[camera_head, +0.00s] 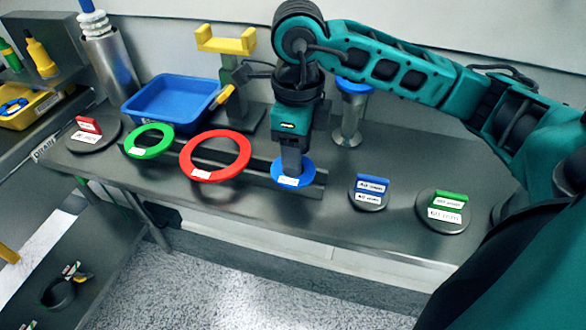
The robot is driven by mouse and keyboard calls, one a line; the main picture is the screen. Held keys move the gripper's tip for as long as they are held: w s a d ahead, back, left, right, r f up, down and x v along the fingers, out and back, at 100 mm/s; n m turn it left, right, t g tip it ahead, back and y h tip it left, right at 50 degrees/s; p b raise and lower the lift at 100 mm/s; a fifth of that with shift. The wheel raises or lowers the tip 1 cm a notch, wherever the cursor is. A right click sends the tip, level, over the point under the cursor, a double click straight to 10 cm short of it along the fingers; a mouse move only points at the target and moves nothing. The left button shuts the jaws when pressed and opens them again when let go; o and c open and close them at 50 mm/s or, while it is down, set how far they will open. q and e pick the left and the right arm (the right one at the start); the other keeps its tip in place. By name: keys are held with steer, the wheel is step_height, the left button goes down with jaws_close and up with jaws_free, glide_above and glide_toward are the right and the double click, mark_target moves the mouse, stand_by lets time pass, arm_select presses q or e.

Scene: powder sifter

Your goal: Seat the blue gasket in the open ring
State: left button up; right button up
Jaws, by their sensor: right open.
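The blue gasket (306,177) is a flat ring with a white label, at the right end of a dark rack on the steel bench. My right gripper (292,172) points down over it, with its fingertips at the ring's centre. The jaws are open, and I cannot tell whether they touch the gasket. A dark ring (58,293) with a small clamp-like part sits on the lower surface at the bottom left. I cannot tell for certain that it is the open ring. My left gripper is out of view.
Green (150,141) and red (215,155) rings lie left of the gasket. Behind stand a blue tray (170,103), a yellow-topped stand (226,40) and a blue-topped steel post (352,105). Blue-handled (369,192) and green-handled (445,210) discs lie to the right.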

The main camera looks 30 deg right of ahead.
steer(key=shift+c, duration=0.2)
jaws_close()
stand_by(0.3)
steer(key=shift+r, duration=0.1)
